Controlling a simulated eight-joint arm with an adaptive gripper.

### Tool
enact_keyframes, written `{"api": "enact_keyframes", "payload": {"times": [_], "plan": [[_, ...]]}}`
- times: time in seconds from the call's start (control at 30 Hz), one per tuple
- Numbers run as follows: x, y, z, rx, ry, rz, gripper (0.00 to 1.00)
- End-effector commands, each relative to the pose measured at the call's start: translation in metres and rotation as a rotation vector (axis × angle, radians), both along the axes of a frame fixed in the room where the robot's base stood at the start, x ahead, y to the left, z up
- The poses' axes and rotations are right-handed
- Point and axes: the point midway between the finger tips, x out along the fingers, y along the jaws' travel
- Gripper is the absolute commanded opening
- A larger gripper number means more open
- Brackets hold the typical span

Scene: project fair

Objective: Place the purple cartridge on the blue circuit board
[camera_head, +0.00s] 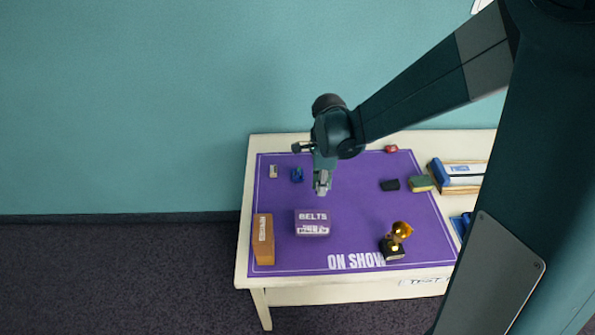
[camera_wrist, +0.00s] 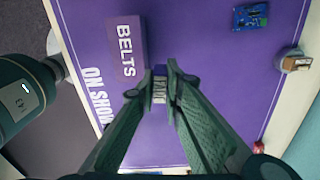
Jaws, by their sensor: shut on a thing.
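The purple cartridge (camera_wrist: 161,88) is between my gripper's fingertips in the wrist view, with a pale lettered label. In the head view it cannot be told apart from the fingers. My gripper (camera_head: 321,189) is shut on it and hangs over the purple mat, behind the BELTS box. The fingers also show in the wrist view (camera_wrist: 161,74). The blue circuit board (camera_head: 297,175) lies on the mat, left of and behind my gripper in the head view. It is at the top right in the wrist view (camera_wrist: 250,15), apart from the cartridge.
The purple BELTS box (camera_head: 312,223) stands in front of my gripper. An orange-brown box (camera_head: 263,240) is front left, a gold trophy (camera_head: 399,234) front right. A small pale item (camera_head: 273,171) lies left of the board. A black item (camera_head: 390,185) and red item (camera_head: 391,149) lie right.

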Motion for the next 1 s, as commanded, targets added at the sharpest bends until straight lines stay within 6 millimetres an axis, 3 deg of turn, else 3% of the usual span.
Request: {"api": "enact_keyframes", "payload": {"times": [0.1, 0.6, 0.8, 1.0], "plan": [[0.029, 0.009, 0.003, 0.0, 0.0, -0.035, 0.01], [0.14, 0.046, 0.005, 0.0, 0.0, -0.184, 0.01], [0.176, 0.059, 0.003, 0.0, 0.0, -0.238, 0.01], [0.196, 0.067, 0.001, 0.0, 0.0, -0.271, 0.01]]}}
